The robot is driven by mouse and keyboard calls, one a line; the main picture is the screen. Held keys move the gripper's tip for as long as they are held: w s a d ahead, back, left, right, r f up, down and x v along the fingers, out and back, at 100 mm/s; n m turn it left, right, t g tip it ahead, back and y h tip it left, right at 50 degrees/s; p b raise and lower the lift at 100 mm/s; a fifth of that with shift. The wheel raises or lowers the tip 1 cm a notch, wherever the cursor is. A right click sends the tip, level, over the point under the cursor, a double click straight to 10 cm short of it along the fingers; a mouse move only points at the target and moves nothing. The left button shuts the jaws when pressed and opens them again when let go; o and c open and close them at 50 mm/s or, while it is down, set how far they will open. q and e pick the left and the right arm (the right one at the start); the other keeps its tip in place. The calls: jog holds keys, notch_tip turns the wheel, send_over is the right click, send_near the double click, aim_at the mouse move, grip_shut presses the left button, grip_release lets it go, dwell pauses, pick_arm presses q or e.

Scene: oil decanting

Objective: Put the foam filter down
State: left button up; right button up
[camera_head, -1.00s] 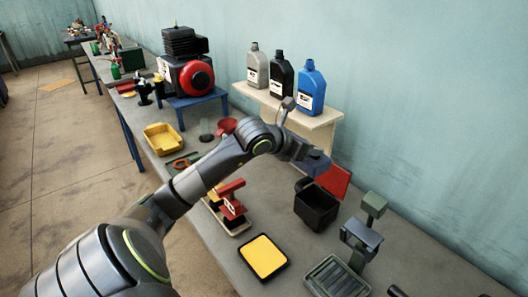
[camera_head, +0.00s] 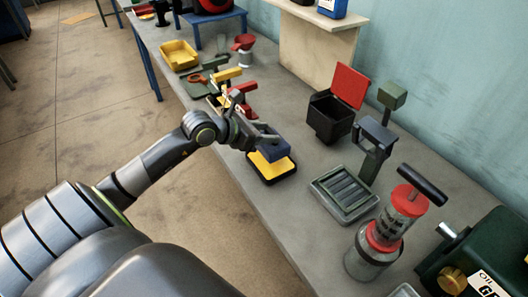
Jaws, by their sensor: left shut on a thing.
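My left gripper (camera_head: 262,142) is shut on a dark blue block, which I take to be the foam filter (camera_head: 274,151). Part of the block is hidden by the fingers. It is over the yellow pad (camera_head: 262,170), which lies in a shallow black-rimmed tray (camera_head: 272,181) near the bench's front edge. The block covers the far part of the pad. I cannot tell whether it touches the pad or hangs just above it. My right gripper is not in view.
A black bin (camera_head: 328,120) with its red lid (camera_head: 349,86) raised stands behind. A ribbed grey tray (camera_head: 344,192), a grey stand (camera_head: 376,136) and a red-topped canister (camera_head: 372,252) stand to the right. A yellow tray (camera_head: 179,56) is at far left. Bare bench (camera_head: 285,235) lies in front.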

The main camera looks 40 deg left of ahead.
aim_at(260, 149)
pick_arm(q)
notch_tip(260, 149, down, 2)
jog(key=shift+f, duration=0.1)
notch_tip(260, 149, down, 3)
jog(key=shift+f, duration=0.45)
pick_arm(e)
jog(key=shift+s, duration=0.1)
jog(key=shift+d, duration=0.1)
pick_arm(q)
jog(key=shift+f, duration=0.15)
jog(key=o, duration=1.2)
